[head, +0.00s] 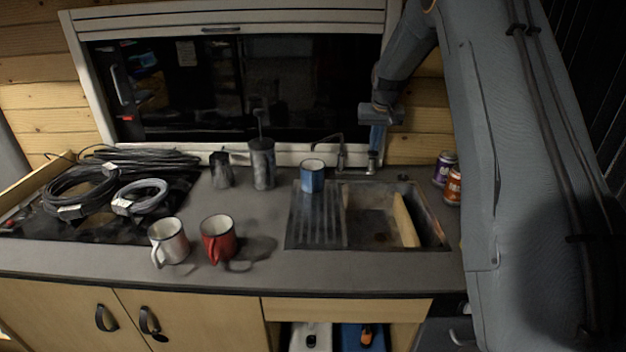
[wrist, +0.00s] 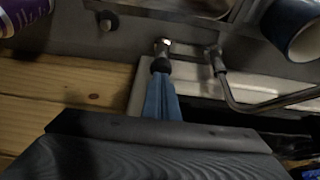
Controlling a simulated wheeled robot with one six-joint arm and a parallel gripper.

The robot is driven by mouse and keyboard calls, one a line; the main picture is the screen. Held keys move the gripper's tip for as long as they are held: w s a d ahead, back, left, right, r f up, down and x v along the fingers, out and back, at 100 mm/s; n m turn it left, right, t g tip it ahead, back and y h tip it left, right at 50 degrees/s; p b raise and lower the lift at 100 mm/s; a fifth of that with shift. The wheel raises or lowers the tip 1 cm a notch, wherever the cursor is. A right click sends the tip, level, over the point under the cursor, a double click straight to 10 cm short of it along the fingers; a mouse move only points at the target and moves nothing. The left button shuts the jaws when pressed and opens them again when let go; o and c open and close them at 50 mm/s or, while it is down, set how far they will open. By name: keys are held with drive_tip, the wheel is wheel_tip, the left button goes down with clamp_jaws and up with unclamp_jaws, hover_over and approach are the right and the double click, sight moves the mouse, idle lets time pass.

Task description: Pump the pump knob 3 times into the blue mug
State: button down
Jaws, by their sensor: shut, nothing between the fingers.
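The blue mug (head: 312,180) stands upright at the sink's back left, on the ribbed drainer; its side also shows in the wrist view (wrist: 276,22). A thin metal spout (head: 341,154) rises beside it and bends left toward the mug. I cannot tell if its end is exactly over the mug. The pump knob (head: 372,156) is a small metal post right of the spout; it also shows in the wrist view (wrist: 162,46). My gripper (head: 375,148) points down, its blue fingers shut and empty, with the tips (wrist: 160,68) right at the knob. Whether they touch it is unclear.
The sink (head: 375,218) holds a wooden board (head: 405,222). Purple (head: 444,168) and orange (head: 453,186) cans stand to the right. A white mug (head: 168,243), a red mug (head: 218,240), metal vessels (head: 262,165) and coiled cables (head: 85,190) lie left.

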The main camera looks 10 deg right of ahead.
drive_tip(key=shift+r+p, duration=0.85)
drive_tip(key=shift+r, duration=1.2)
wheel_tip(320, 180, up, 6)
drive_tip(key=p, duration=0.2)
drive_tip(key=shift+p, duration=0.3)
